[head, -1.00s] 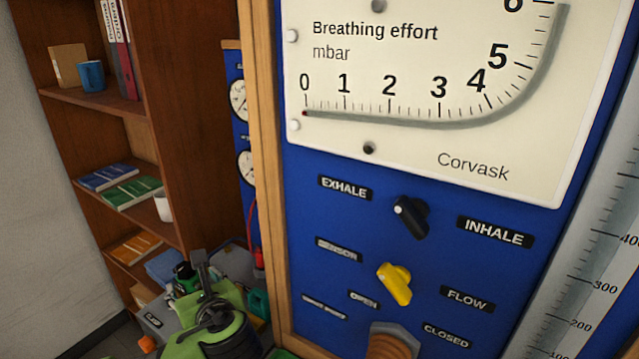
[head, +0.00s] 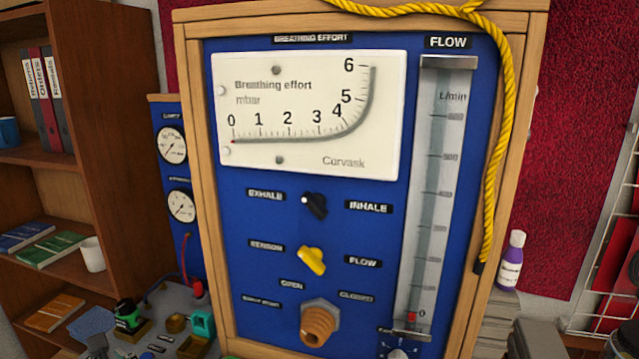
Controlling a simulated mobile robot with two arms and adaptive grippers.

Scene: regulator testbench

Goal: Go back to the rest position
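Neither of my grippers shows in the head view. The blue test panel (head: 230,215) stands upright in its wooden frame (head: 210,230) at the centre. Its breathing effort gauge (head: 300,115) has its red mark at 0. The black knob (head: 315,205) sits between the EXHALE and INHALE labels. The yellow knob (head: 312,261) sits below it, with a FLOW label to its right. The flow tube (head: 433,195) at the right has a red float (head: 411,317) near 0.
A yellow rope (head: 507,110) hangs over the frame's top right. A bookshelf (head: 120,160) stands at the left. The bench (head: 155,338) at bottom left holds a green and black bottle (head: 127,316) and small parts. A purple bottle (head: 511,262) stands right of the panel.

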